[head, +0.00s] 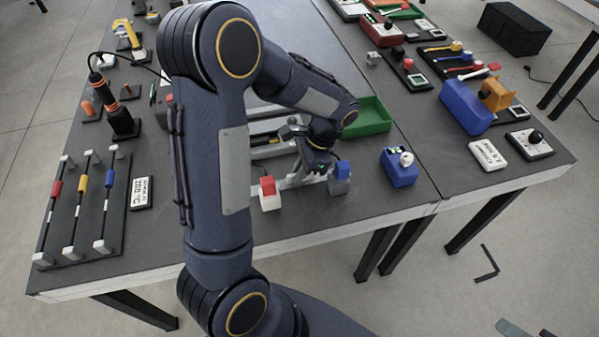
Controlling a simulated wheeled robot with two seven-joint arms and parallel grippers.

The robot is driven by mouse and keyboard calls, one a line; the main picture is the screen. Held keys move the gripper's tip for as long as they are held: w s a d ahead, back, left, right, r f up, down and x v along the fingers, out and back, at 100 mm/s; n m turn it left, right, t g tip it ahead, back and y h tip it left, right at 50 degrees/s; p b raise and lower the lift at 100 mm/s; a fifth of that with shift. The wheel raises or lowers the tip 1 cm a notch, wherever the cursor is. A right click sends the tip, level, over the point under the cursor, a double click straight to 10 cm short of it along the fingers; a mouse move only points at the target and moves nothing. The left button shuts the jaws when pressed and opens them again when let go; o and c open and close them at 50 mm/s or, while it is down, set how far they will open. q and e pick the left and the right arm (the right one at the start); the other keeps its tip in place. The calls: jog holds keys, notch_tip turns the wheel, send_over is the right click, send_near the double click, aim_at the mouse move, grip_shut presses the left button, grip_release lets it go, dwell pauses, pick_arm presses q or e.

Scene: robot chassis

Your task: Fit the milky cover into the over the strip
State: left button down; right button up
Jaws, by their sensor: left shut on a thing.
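My left gripper (312,177) reaches down to the front middle of the table, between a red-topped white block and a blue-topped grey block. It is shut on a pale, thin piece, which looks like the milky cover (291,183); the fingers hide most of it. The piece is low, near the table top; I cannot tell whether it touches what lies below. The strip cannot be made out under the gripper. My right gripper is not in view.
The red-topped block (269,194) and blue-topped block (341,178) stand close on either side of the gripper. Pale rails (268,151) lie behind. A green tray (371,117) is at the back right, a blue box (399,168) at the right.

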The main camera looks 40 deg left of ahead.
pick_arm(q)
jog(key=shift+f, duration=0.25)
jog(key=shift+f, duration=0.2)
jog(key=c, duration=1.5)
grip_release()
